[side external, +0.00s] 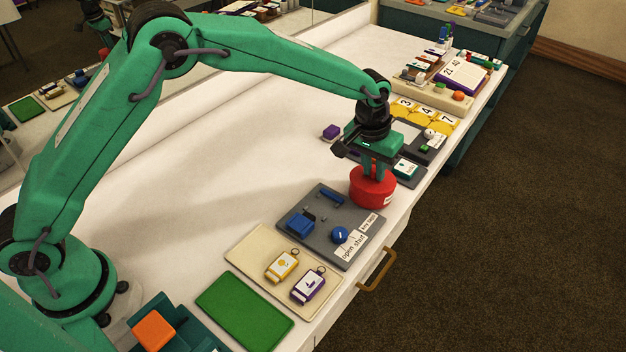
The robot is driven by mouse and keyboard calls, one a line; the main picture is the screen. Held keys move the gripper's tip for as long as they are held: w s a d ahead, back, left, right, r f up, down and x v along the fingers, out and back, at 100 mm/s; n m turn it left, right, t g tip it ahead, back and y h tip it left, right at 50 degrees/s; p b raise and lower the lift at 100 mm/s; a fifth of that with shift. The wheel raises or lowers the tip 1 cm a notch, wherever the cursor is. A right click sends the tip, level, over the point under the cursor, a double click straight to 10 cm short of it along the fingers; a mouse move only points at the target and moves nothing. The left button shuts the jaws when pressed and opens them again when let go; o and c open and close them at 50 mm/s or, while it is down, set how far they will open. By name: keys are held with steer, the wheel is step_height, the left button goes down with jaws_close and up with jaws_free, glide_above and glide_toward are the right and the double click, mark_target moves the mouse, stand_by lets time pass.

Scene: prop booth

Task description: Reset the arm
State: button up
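My gripper (374,172) points straight down at the right part of the white bench. Its fingers reach the top of a round red object (371,192) with a small white label. The fingertips meet or overlap the red top, so I cannot tell whether they are closed on it or only above it. My green arm arches from its base at the lower left over the bench to the gripper.
In front of the red object lies a grey panel (318,242) with blue parts and labels. Nearer are a cream tray (243,247) with two tags and a green mat (245,310). The bench's left middle is clear.

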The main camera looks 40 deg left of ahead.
steer(key=o, duration=0.8)
steer(key=shift+s+a+f, duration=0.15)
steer(key=shift+f, duration=0.1)
steer(key=shift+o, duration=0.2)
steer(key=shift+r, duration=0.15)
steer(key=shift+r, duration=3.55)
steer(key=shift+r, duration=0.1)
